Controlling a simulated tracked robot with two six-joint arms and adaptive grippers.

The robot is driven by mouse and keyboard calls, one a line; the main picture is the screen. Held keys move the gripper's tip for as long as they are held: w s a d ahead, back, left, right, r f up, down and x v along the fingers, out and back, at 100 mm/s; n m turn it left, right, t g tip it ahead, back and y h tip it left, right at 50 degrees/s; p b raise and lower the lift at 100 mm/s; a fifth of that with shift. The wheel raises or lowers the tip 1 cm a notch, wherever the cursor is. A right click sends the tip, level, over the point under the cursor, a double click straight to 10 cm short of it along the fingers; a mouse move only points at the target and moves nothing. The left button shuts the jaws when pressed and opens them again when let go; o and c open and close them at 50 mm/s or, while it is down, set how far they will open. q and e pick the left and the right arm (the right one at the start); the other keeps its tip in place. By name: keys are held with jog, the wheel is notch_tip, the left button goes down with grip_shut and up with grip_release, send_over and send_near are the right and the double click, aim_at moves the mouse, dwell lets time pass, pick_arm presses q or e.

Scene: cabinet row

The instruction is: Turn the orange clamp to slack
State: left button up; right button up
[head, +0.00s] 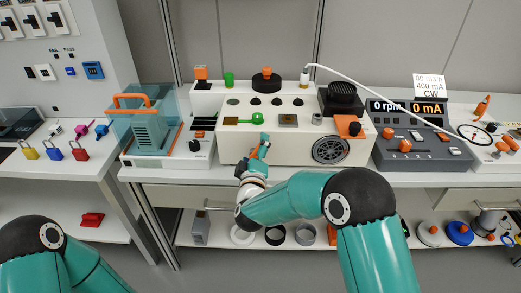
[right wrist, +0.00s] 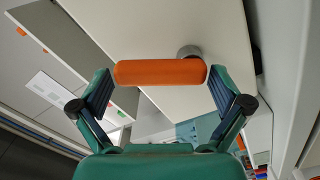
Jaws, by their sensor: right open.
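The orange clamp (right wrist: 160,72) shows in the right wrist view as a rounded bar lying across the picture, beside a grey round post (right wrist: 188,52) on a pale panel. My right gripper (right wrist: 160,88) is open, with one teal finger near each end of the bar. I cannot tell whether either finger touches it. In the head view my right gripper (head: 258,152) is at the front of the cream machine (head: 285,150), with the orange clamp (head: 264,151) partly hidden by its fingers. My left gripper is out of view; only part of my left arm shows at bottom left.
On the machine are an orange block (head: 347,126) and a round dark grille (head: 331,149) to the right of the gripper. A clear-covered unit (head: 150,125) stands left and a dark meter console (head: 420,145) right. The shelf below holds several rings and discs.

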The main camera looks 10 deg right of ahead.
jog(key=shift+s, duration=0.1)
jog(key=shift+s+a, duration=0.1)
jog(key=shift+s, duration=0.15)
jog(key=s+a, duration=0.1)
jog(key=s, duration=1)
jog(key=shift+a, duration=0.35)
jog(key=shift+f, duration=0.1)
